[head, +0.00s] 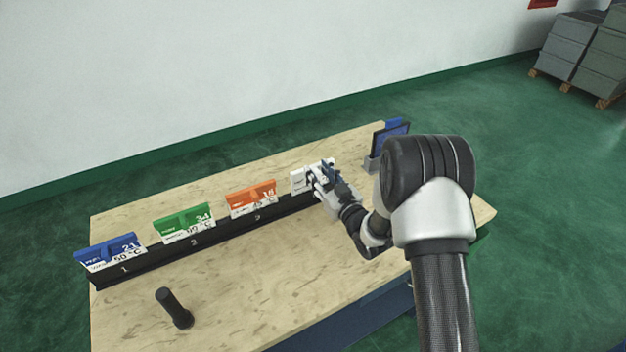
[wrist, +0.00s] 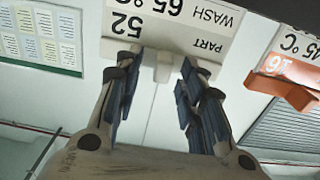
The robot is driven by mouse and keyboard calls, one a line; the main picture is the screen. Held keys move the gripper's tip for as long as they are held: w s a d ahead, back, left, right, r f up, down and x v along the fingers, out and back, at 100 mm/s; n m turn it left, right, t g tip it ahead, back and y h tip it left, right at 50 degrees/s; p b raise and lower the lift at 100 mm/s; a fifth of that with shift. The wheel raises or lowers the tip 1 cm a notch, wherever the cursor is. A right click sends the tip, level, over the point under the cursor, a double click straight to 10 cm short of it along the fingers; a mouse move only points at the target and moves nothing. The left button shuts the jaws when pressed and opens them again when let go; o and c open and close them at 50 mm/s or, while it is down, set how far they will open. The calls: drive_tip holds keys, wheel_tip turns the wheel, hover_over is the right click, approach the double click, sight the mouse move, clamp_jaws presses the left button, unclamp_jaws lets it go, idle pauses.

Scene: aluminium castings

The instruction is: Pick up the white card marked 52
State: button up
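The white card marked 52 (head: 299,181) stands at the right end of the black rack (head: 215,238) on the table. In the wrist view the white card (wrist: 170,22) appears upside down, with "PART 52", "WASH" and "65 °C" readable. My gripper (head: 318,178) is at the card and hides part of it in the head view. In the wrist view my gripper (wrist: 160,66) has its two blue-padded fingers spread on either side of the card's white raised part. Gaps show beside that part, and I see no clear contact.
Orange (head: 251,197), green (head: 183,224) and blue (head: 110,250) cards stand along the rack to the left. A dark screen (head: 390,138) stands behind, near my arm.

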clamp_jaws()
idle(0.3)
drive_tip(key=shift+r, duration=0.1)
